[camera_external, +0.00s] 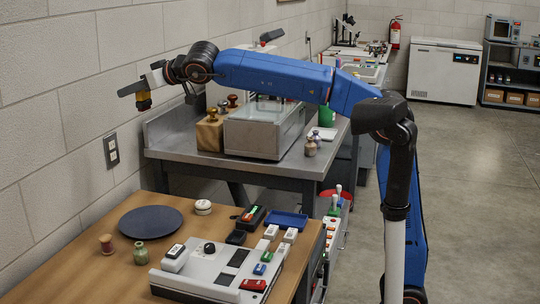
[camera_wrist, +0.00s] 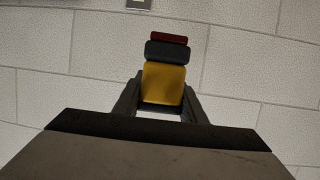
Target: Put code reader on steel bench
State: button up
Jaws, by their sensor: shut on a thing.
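My gripper (camera_external: 139,92) is at the upper left in the external view, raised in front of the block wall. It is shut on the code reader (camera_external: 143,102), a small yellow and dark piece. In the wrist view the code reader (camera_wrist: 164,84) shows as a yellow body with a black part and a dark red end, between the fingers of my gripper (camera_wrist: 160,108). The steel bench (camera_external: 290,166) stands behind the wooden table, to the right of and below my gripper. The code reader is in the air, apart from the bench.
A glass-topped case (camera_external: 262,130), a wooden block with stamps (camera_external: 210,134) and small jars (camera_external: 311,146) stand on the steel bench. The wooden table (camera_external: 85,270) in front holds a dark round plate (camera_external: 150,221) and a white device (camera_external: 225,270). The bench's left end looks mostly clear.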

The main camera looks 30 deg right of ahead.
jog(key=w+d+r+m+t+h, duration=0.15)
jog(key=w+d, duration=0.45)
jog(key=d, duration=0.6)
jog(key=w+d+m+t+h, duration=0.1)
jog(key=w+d+m+h, duration=0.15)
jog(key=w+d, duration=0.6)
jog(key=w+d+r+m+t+h, duration=0.15)
jog(key=w+d, duration=0.25)
jog(key=d, duration=1)
jog(key=s+d+m+g+h, duration=0.2)
jog(key=d+m+h, duration=0.6)
jog(key=d, duration=3.1)
jog(key=shift+n+h, duration=0.35)
jog(key=shift+n, duration=0.1)
jog(key=shift+s+d+f, duration=0.1)
jog(key=shift+d+f, duration=0.05)
jog(key=shift+f, duration=4.15)
jog(key=shift+d+f, duration=0.2)
jog(key=shift+f, duration=4.1)
jog(key=shift+s+d+f, duration=0.1)
jog(key=shift+d+f, duration=0.05)
jog(key=shift+f, duration=4.15)
jog(key=shift+f, duration=0.35)
jog(key=o, duration=1.3)
